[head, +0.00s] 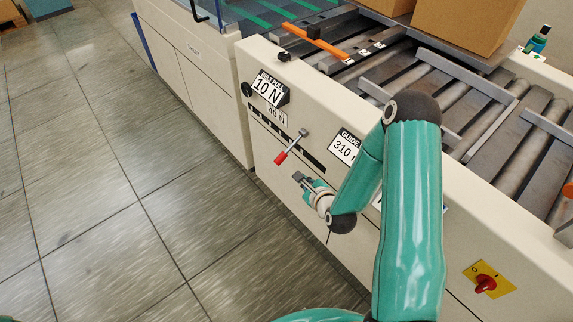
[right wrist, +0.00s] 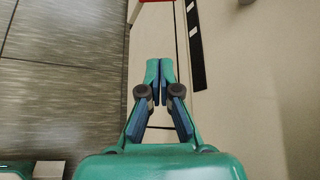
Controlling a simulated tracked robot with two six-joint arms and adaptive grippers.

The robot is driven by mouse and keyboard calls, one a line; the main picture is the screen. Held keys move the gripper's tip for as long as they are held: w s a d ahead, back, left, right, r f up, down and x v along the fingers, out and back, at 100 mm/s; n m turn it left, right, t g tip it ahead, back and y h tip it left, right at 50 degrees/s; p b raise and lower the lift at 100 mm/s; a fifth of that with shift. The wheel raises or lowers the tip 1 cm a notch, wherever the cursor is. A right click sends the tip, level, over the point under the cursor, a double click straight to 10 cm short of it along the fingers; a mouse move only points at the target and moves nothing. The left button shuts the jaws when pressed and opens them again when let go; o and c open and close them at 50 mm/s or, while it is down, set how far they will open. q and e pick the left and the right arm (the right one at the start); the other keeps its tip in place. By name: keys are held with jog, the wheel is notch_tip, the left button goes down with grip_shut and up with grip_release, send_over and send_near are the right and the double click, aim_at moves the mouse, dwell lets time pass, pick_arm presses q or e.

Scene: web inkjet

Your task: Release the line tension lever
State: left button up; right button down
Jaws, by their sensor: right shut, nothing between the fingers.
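The lever with a red grip (head: 281,158) sticks out of the cream machine panel on a metal rod, tilted with its grip to the lower left. A dark slot (head: 266,122) runs along the panel behind it. Labels above read "BELT PULL 10 N" (head: 268,89) and "40 N". My right gripper (head: 298,177) is shut and empty, just below and right of the red grip, apart from it. In the right wrist view the shut fingertips (right wrist: 159,66) point toward a red piece (right wrist: 156,1) cut off at the top edge. My left gripper is not in view.
A black knob (head: 246,89) sits left of the label. A guide label (head: 345,148) is partly behind my right arm. A red rotary switch (head: 485,284) on a yellow plate is lower right. Rollers and cardboard boxes (head: 465,22) are on top.

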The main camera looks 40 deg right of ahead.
aim_at(290, 148)
pick_arm(q)
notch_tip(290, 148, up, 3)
jog(key=p, duration=0.2)
jog(key=shift+p, duration=0.4)
pick_arm(e)
jog(key=w+f, duration=0.1)
jog(key=w, duration=0.8)
jog(key=shift+f, duration=0.15)
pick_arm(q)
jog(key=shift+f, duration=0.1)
pick_arm(e)
jog(key=shift+a, duration=0.1)
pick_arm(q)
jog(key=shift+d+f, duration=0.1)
pick_arm(e)
jog(key=shift+w+a, duration=0.1)
